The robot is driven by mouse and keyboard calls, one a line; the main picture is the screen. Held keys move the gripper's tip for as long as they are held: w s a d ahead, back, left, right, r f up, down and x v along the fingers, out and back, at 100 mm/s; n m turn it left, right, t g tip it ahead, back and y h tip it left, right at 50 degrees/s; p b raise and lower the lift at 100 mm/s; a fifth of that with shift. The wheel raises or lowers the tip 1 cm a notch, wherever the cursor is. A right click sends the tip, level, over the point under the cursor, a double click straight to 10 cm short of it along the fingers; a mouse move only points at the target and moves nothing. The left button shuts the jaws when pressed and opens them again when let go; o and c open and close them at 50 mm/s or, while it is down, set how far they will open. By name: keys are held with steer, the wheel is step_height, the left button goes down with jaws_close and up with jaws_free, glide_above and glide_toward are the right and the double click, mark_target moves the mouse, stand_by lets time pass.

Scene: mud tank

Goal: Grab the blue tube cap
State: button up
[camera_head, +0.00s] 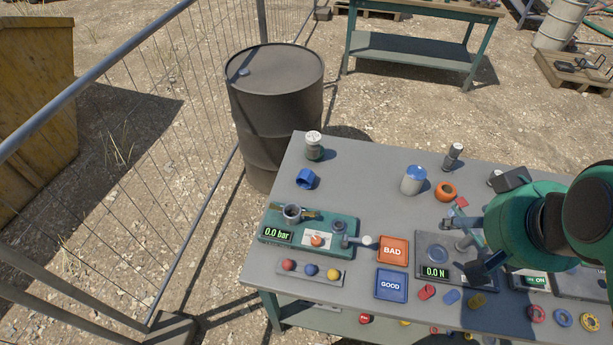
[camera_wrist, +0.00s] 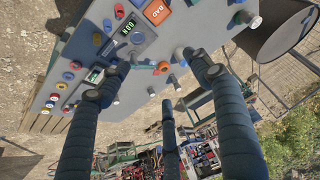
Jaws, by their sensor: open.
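A small blue hollow cap-like piece (camera_head: 306,179) lies on the grey table (camera_head: 350,178) near its far left corner, in the head view. A white container with a blue top (camera_head: 413,181) stands further right, beside an orange ring (camera_head: 446,191). I cannot tell for sure which blue piece is the tube cap. My gripper (camera_head: 474,248) is over the right half of the table, beside the force gauge plate, well right of both. In the wrist view its dark fingers (camera_wrist: 160,80) are spread wide with nothing between them.
A green pressure unit (camera_head: 335,229) stands at the table's left, with a BAD pad (camera_head: 392,251) and a GOOD pad (camera_head: 391,285) beside it. A pale-lidded jar (camera_head: 313,146) stands behind the blue piece. A dark barrel (camera_head: 275,105) stands beyond the table.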

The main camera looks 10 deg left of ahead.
steer(key=shift+o, duration=0.6)
steer(key=w+a+f+n+g+p, duration=0.1)
steer(key=w+a+n, duration=0.45)
steer(key=w, duration=0.35)
steer(key=w+a+n+g+p, duration=0.1)
steer(key=w+a+n+p, duration=0.1)
steer(key=w+a+n, duration=0.55)
steer(key=w+a+f+n+g+p, duration=0.15)
steer(key=w+n, duration=0.35)
steer(key=w, duration=0.6)
steer(key=w+a+f+n+p, duration=0.1)
steer(key=w+a+f+n, duration=0.2)
steer(key=a+f+n, duration=0.2)
steer(key=w+a+f+n+g+p, duration=0.1)
steer(key=w+a+f+n, duration=0.3)
steer(key=a+f, duration=0.6)
steer(key=w+a+f+n+g+p, duration=0.1)
steer(key=w+a+f+n, duration=0.3)
steer(key=a+f+n, duration=0.3)
step_height(320, 180, down, 4)
steer(key=shift+w+a+r+p, duration=0.2)
steer(key=shift+a+p, duration=0.1)
steer(key=shift+a, duration=0.45)
steer(key=shift+f, duration=0.1)
